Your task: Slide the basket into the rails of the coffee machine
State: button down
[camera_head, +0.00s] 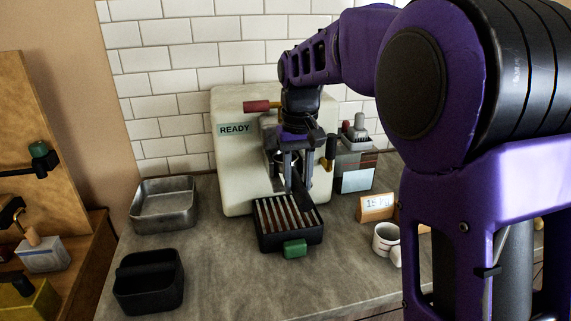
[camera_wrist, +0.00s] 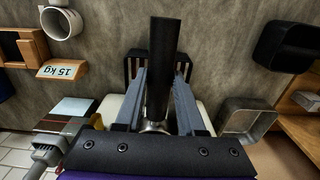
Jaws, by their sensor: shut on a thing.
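The cream coffee machine (camera_head: 232,165) stands against the tiled wall with a READY label on its front. My gripper (camera_head: 293,182) is in front of it, pointing down above the slatted drip tray (camera_head: 270,240). In the wrist view my gripper (camera_wrist: 158,82) is shut on the basket's long black handle (camera_wrist: 162,60), which lies between the two grey fingers and points away from the machine. A small metal part of the basket (camera_wrist: 155,126) shows near the palm; most of it is hidden. The rails are hidden behind my gripper, so I cannot tell whether the basket touches them.
A red-handled lever (camera_head: 258,106) and a yellow-and-black knob (camera_head: 330,150) stick out of the machine close to my wrist. A metal pan (camera_head: 163,217) and a black bin (camera_head: 148,285) stand left. A white mug (camera_head: 384,240), a small sign (camera_head: 375,207) and a grinder-like box (camera_head: 356,172) stand right.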

aim_at(294, 173)
jog(key=shift+w, duration=0.2)
dwell(0.3)
jog(key=shift+w+a+r, duration=0.1)
jog(key=shift+w+a, duration=0.15)
jog(key=shift+w, duration=0.5)
jog(key=shift+w+a, duration=0.2)
jog(key=shift+w, duration=0.55)
jog(key=shift+c, duration=2.2)
grip_release()
